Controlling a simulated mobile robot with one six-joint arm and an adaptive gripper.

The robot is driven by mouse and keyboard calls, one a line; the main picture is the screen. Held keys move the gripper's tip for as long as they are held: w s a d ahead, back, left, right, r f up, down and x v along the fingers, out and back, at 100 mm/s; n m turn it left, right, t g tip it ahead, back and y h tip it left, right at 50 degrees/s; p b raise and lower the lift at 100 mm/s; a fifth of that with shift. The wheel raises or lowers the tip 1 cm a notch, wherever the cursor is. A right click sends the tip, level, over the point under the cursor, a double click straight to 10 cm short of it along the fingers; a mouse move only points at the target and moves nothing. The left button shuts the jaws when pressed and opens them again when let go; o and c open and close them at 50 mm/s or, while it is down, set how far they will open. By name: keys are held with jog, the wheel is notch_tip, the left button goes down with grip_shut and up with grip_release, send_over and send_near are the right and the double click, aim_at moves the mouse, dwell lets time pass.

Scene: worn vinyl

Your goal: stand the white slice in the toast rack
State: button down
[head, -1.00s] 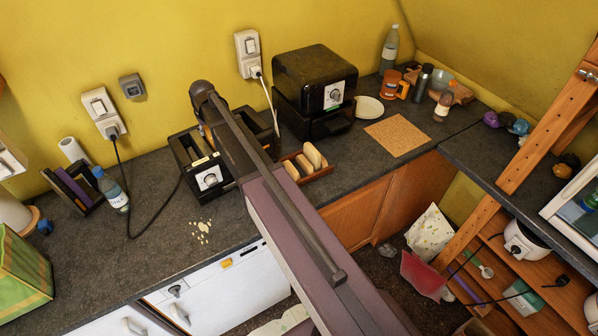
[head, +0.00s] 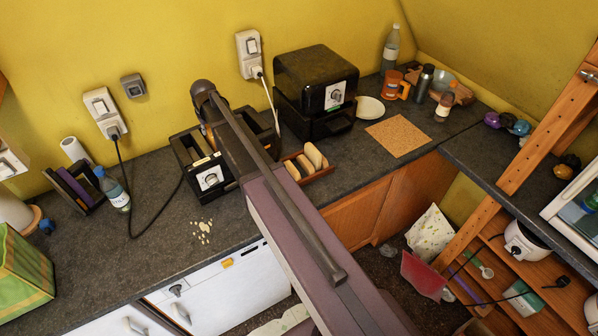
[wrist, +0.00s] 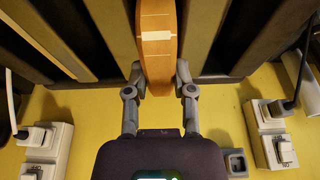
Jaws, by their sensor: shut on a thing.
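In the wrist view my gripper (wrist: 160,82) is shut on the near end of an upright orange-brown slab (wrist: 158,55) with a pale patch on it. It looks like a slice seen along its crust; its pale faces are hidden, so I cannot tell if it is the white slice. Dark bodies with pale slots lie on both sides of it. In the head view my arm hides the gripper and the held thing, above the black toaster (head: 209,179). A brown wooden rack (head: 322,172), apparently the toast rack, holds pale slices (head: 313,156) right of my arm.
A black box-shaped appliance (head: 315,78) stands behind the wooden rack. A cork mat (head: 398,136) and a white plate (head: 369,109) lie to its right. A bottle (head: 114,190) and a dark rack (head: 72,188) stand at left. Crumbs (head: 202,232) lie on otherwise clear counter at front.

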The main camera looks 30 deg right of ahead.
jog(key=shift+r+p, duration=0.55)
jog(key=shift+r, duration=0.05)
dwell(0.6)
jog(key=shift+r+p, duration=4.35)
jog(key=shift+a, duration=0.1)
